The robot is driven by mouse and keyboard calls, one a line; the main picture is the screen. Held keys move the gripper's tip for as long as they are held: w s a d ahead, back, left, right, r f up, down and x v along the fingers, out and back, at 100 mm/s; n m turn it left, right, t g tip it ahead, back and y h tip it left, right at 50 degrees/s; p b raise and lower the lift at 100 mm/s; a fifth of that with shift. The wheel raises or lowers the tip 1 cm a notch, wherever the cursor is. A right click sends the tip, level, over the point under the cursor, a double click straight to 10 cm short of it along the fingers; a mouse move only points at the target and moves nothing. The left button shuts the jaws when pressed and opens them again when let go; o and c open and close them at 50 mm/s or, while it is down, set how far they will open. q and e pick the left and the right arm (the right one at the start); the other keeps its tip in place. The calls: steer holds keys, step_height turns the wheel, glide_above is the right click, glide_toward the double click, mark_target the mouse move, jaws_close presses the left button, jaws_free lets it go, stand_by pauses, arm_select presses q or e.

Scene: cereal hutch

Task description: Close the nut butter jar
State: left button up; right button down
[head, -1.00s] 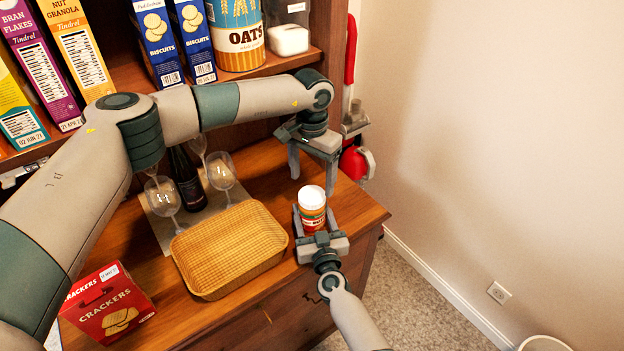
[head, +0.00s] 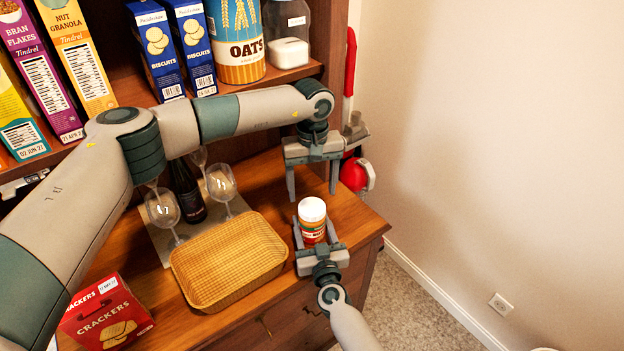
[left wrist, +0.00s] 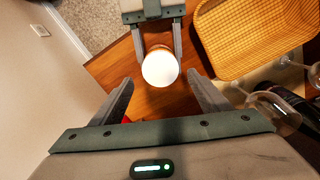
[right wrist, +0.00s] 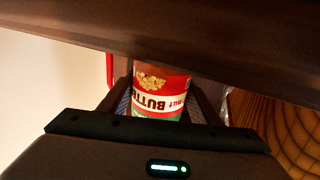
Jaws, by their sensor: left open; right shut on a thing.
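The nut butter jar (head: 312,232) stands upright near the right front of the wooden cabinet top, with a white lid (head: 312,209) on its top. I cannot tell how tightly the lid sits. My right gripper (head: 315,236) is shut on the jar's body from the front; its label shows upside down in the right wrist view (right wrist: 160,92). My left gripper (head: 312,194) points down, open and empty, above and behind the jar. In the left wrist view the round lid (left wrist: 160,67) lies ahead, between the lines of the open left fingers (left wrist: 160,80), not touching them.
A wicker basket (head: 180,278) is left of the jar, with wine glasses (head: 221,183) and a dark bottle (head: 188,190) behind it. A red crackers box (head: 108,318) is at front left. Shelves with cereal boxes and an oats canister (head: 238,48) rise behind. Bare wood surrounds the jar's back side.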

mark_target(312, 207)
arm_select(q)
steer(key=n, duration=0.7)
steer(key=shift+r, duration=0.25)
steer(key=n, duration=0.4)
steer(key=shift+r+n, duration=0.2)
steer(key=shift+n, duration=0.1)
steer(key=n, duration=0.4)
steer(key=shift+r, duration=0.15)
steer(key=n, duration=0.7)
steer(key=shift+r+n, duration=0.3)
steer(key=n, duration=0.4)
steer(key=shift+r, duration=0.2)
steer(key=n, duration=0.4)
steer(key=shift+r, duration=0.1)
steer(key=shift+f, duration=4)
